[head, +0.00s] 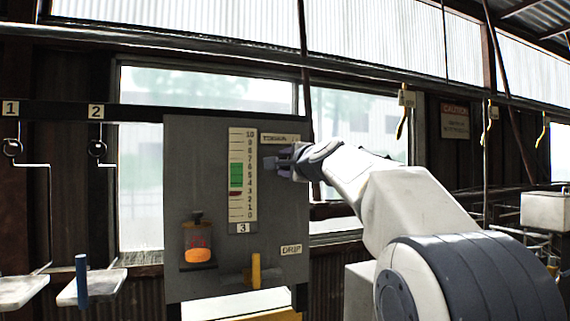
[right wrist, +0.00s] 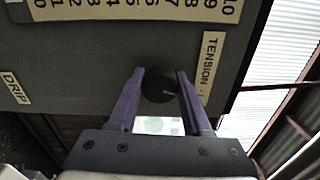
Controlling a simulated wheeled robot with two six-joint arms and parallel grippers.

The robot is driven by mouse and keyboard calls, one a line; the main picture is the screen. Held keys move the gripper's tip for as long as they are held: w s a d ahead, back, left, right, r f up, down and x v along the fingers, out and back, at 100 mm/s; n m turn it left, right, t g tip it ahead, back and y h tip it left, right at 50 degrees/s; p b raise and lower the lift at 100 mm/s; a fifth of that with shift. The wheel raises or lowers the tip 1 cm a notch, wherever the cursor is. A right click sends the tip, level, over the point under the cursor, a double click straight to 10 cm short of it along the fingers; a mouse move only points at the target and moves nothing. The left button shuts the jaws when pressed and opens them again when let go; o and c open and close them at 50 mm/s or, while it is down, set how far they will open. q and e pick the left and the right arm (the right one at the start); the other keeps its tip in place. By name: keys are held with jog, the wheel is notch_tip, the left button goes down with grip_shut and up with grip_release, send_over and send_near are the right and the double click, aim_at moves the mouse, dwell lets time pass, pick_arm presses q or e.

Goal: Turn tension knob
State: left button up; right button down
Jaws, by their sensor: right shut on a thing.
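In the head view my right gripper (head: 272,160) reaches the grey panel (head: 200,140) just under the label, and the knob is hidden there. The scale (head: 242,175) runs from 0 to 10, with a green band and a small red part below it. My left gripper is not in view.
Lower on the panel are a clear container with an orange thing (head: 198,252), a yellow lever (head: 256,270) and a DRIP label (head: 291,250). Hangers marked 1 and 2 carry white trays (head: 88,290) at the left. A caution sign (head: 454,120) hangs behind my right arm.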

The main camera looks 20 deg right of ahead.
jog(key=shift+c, duration=1.7)
grip_release()
jog(key=s+b, duration=0.4)
jog(key=s, duration=0.6)
jog(key=shift+s+a+b, duration=0.25)
jog(key=shift+b, duration=0.15)
